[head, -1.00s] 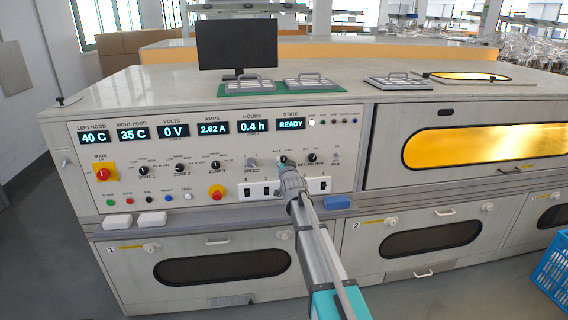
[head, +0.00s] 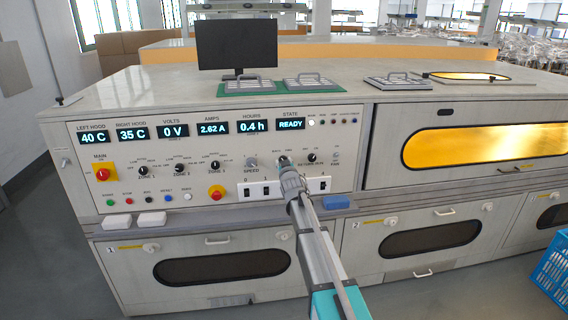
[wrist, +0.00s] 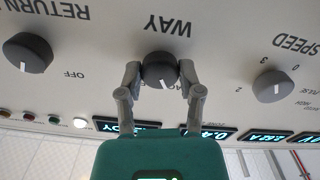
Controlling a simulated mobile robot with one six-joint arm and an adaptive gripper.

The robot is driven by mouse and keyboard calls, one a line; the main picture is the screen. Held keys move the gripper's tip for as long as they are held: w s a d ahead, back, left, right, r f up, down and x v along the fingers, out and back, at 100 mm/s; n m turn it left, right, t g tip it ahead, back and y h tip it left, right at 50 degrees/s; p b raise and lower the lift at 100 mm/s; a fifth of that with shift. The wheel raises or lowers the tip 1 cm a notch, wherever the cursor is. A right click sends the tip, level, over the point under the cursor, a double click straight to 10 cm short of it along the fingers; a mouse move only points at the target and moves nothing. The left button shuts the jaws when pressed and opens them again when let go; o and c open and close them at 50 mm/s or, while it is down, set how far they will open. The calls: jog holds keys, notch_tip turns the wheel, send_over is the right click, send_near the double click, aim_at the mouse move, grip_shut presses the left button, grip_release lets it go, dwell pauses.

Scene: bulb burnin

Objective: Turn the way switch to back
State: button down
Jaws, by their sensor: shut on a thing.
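The way switch (wrist: 158,72) is a dark round knob on the pale panel, under its upside-down WAY label in the wrist view. A white mark on the knob points down and slightly right in that view, toward lettering partly hidden by a finger. My gripper (wrist: 159,75) has one finger on each side of the knob and is shut on it. In the head view my gripper (head: 284,165) reaches the panel below the READY display, and my arm hides most of the switch.
The speed knob (wrist: 273,86) and the return knob (wrist: 28,53) flank the way switch. Lit displays (head: 290,125) sit above it. A red button (head: 216,193) lies left.

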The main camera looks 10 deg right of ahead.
jog(key=shift+c, duration=1.3)
grip_release()
jog(key=s, duration=1.2)
jog(key=shift+f, duration=0.1)
